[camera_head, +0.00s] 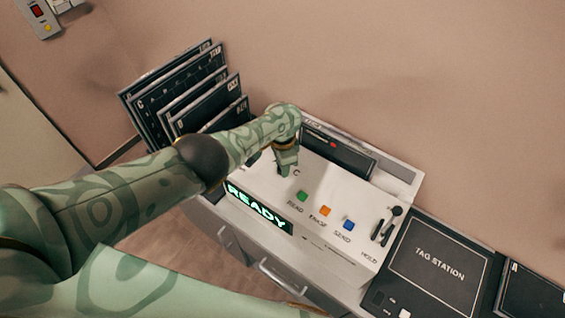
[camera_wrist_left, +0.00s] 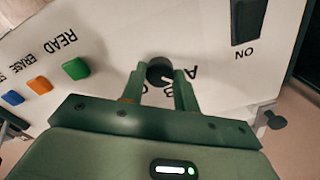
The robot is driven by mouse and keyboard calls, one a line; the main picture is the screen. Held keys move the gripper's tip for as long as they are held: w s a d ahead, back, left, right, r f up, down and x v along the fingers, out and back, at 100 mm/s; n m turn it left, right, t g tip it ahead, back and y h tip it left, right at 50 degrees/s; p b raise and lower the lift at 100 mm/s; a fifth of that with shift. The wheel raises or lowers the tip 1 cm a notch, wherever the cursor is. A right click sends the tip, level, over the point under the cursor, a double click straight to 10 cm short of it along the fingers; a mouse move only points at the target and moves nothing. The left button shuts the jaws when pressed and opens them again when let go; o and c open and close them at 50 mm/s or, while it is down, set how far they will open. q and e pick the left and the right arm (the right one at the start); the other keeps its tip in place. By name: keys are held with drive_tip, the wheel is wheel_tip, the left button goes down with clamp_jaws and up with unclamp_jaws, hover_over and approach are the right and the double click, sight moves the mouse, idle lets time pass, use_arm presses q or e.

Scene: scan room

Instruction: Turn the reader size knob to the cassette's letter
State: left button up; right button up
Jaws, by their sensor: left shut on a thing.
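The reader (camera_head: 345,225) is a white sloped console with a lit READY display (camera_head: 258,209). My left gripper (camera_head: 286,168) is over its top face, shut on the dark round size knob (camera_wrist_left: 159,70). In the head view the gripper hides the knob, and a letter C shows just right of the fingers. In the left wrist view the knob sits between the fingertips of my left gripper (camera_wrist_left: 159,88), with a letter A beside it and other letters partly hidden. I cannot tell the knob's exact setting. A dark cassette (camera_head: 340,152) lies in the reader's back slot; its letter is unreadable.
Green READ (camera_head: 302,196), orange ERASE (camera_head: 326,210) and blue SEND (camera_head: 348,225) buttons sit right of the knob. Several dark cassettes (camera_head: 185,95) stand at the left. A tag station (camera_head: 438,256) lies at the right.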

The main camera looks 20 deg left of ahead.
use_arm(q)
drive_tip(key=shift+n, duration=1.1)
drive_tip(key=o, duration=1)
drive_tip(key=shift+c, duration=0.2)
wheel_tip(320, 180, up, 16)
drive_tip(key=p, duration=1.4)
drive_tip(key=shift+r+p, duration=0.2)
drive_tip(key=shift+p, duration=0.1)
